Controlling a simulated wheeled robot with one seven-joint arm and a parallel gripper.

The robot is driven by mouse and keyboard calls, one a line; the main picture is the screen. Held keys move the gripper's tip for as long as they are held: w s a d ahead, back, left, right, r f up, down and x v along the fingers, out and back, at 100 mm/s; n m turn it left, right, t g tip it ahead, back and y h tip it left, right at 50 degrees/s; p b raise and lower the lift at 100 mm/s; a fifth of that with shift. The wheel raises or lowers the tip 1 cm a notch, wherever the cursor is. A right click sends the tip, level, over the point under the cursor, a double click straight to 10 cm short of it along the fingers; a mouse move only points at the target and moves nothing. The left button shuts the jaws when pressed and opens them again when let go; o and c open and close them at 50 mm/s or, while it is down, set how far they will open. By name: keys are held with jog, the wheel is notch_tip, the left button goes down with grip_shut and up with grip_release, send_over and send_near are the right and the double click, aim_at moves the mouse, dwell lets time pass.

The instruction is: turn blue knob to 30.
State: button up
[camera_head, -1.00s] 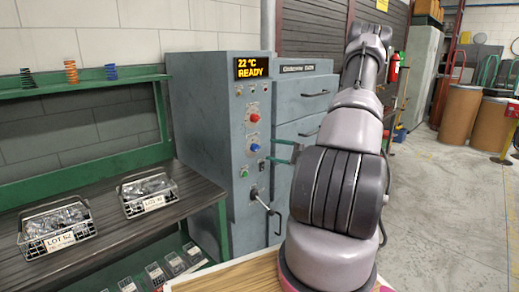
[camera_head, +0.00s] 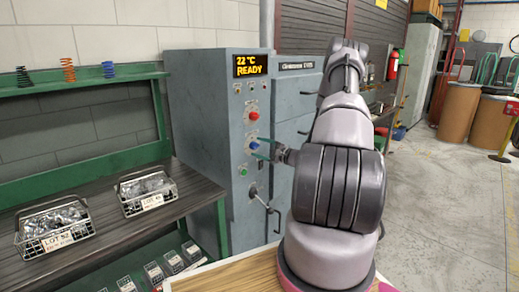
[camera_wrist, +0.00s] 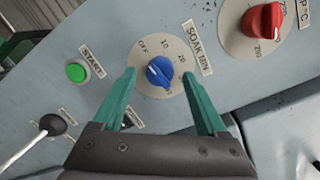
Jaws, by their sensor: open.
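The blue knob (camera_wrist: 159,71) sits on a pale round dial labelled SOAK MIN in the wrist view. OFF, 10 and 20 are readable on the dial; the lower marks are partly hidden or too small. I cannot tell for sure which mark the knob points to. The knob also shows on the grey machine's front in the head view (camera_head: 254,146). My gripper (camera_wrist: 160,75) is open, with one green finger on each side of the knob and gaps between. In the head view my gripper (camera_head: 258,148) is at the panel by the knob.
A red knob (camera_wrist: 263,20) is above right of the blue one, and a green START button (camera_wrist: 76,72) is to its left. A black-knobbed lever (camera_wrist: 53,124) juts out at lower left. The machine's display (camera_head: 251,65) reads 22 °C READY. Wire baskets (camera_head: 149,193) stand on the bench at left.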

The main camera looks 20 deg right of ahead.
jog(key=shift+w+a, duration=0.1)
grip_shut()
jog(key=shift+m, duration=0.3)
jog(key=shift+s+a+f+m+t+h, duration=0.1)
jog(key=shift+m+t+h, duration=0.4)
jog(key=shift+m, duration=4.8)
jog(key=shift+s+a+r+m+t+h, duration=0.15)
jog(key=shift+m+h, duration=0.6)
jog(key=shift+m, duration=4.55)
jog(key=shift+w+a+f+m+t+h, duration=0.15)
jog(key=shift+m+t+h, duration=0.35)
jog(key=shift+m, duration=4.8)
jog(key=shift+s, duration=0.1)
